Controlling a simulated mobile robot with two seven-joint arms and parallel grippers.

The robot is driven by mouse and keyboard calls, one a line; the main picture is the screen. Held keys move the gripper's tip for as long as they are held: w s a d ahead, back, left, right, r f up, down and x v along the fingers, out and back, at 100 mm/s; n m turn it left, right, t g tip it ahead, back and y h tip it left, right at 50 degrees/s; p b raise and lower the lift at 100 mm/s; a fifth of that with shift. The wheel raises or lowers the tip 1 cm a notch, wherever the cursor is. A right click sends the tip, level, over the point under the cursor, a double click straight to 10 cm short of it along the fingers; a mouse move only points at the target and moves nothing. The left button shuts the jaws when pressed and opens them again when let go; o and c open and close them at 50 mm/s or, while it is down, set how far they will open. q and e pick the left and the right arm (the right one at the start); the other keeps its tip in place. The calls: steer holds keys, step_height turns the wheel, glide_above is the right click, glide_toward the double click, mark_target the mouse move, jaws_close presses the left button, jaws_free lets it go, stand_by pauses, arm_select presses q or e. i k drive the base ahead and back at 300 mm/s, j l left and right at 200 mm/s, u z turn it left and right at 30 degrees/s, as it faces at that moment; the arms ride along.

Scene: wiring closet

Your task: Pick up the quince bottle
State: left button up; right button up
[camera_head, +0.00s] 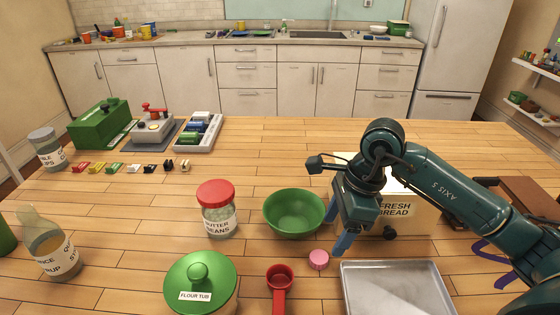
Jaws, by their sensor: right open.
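The quince bottle (48,243) stands upright on the wooden table at the far left. It is clear with amber contents, and its white label shows parts of the words "quince" and "syrup". My right gripper (339,226) is open and empty on the right half of the table, between the green bowl and the bread box, far from the bottle. My left gripper is out of view.
A green bowl (294,212), red-lidded jar (218,211), flour tub (201,284), red scoop (280,285), pink lid (319,260) and metal tray (398,289) crowd the front. A bread box (408,211) stands behind my gripper.

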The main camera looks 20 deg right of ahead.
mark_target(44, 238)
steer(key=k, duration=1)
